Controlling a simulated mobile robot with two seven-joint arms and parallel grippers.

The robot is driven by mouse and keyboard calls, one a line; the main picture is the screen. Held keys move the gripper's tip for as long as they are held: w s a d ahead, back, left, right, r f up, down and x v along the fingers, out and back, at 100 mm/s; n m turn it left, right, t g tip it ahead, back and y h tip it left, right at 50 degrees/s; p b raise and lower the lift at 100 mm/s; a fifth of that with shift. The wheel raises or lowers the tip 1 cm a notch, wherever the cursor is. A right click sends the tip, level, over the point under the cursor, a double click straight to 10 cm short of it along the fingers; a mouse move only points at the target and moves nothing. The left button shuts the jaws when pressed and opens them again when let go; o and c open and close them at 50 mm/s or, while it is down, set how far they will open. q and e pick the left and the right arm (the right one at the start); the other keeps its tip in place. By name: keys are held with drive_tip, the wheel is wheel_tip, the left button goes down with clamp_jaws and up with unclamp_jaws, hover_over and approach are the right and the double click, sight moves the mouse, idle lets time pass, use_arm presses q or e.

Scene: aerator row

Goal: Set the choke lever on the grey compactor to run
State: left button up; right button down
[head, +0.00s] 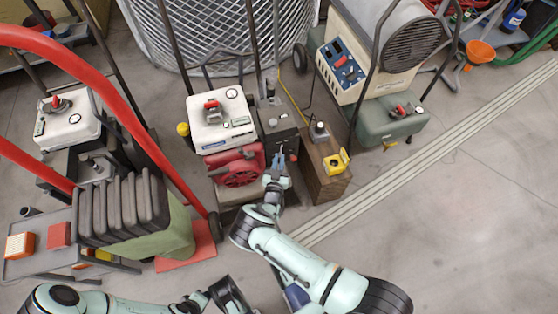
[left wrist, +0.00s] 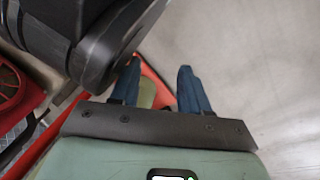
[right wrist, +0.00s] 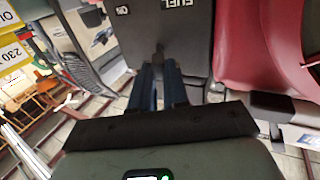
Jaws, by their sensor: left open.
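The compactor in the middle of the head view has a white tank (head: 219,120), a red starter cover (head: 237,167) and a dark grey side panel (head: 275,120). My right gripper (head: 279,158) is at the front of that panel. The right wrist view shows the grey panel (right wrist: 188,45) close up, with upside-down "FUEL" and "ON" labels. A small dark lever-like tab (right wrist: 160,52) lies just past my right fingertips. The fingers are nearly together; whether they touch the tab is unclear. No choke label is readable. My left gripper (left wrist: 157,70) is open and empty, above the floor.
A wooden box (head: 326,182) with a yellow part stands right of the compactor. A red-handled machine with a ribbed black part (head: 122,210) stands at left. A generator-like unit (head: 355,75) stands at back right. The floor (head: 470,190) at right is clear.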

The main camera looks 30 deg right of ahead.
use_arm(q)
drive_tip(key=w+r+t+p, duration=0.1)
drive_tip(key=w+r+p, duration=0.1)
drive_tip(key=w+r, duration=0.2)
drive_tip(key=shift+w+d+r+t, duration=0.2)
drive_tip(key=shift+w+d+t, duration=0.15)
drive_tip(key=shift+t, duration=0.05)
use_arm(e)
drive_tip(key=s+d+n+t+y, duration=0.1)
drive_tip(key=d+n+t+y, duration=0.2)
drive_tip(key=d+n+y, duration=0.3)
drive_tip(key=shift+s+d+n+t+y, duration=0.35)
drive_tip(key=shift+n+y, duration=1.95)
drive_tip(key=shift+y, duration=2.5)
drive_tip(key=shift+w, duration=0.1)
drive_tip(key=shift+r, duration=0.1)
drive_tip(key=c, duration=1.1)
unclamp_jaws()
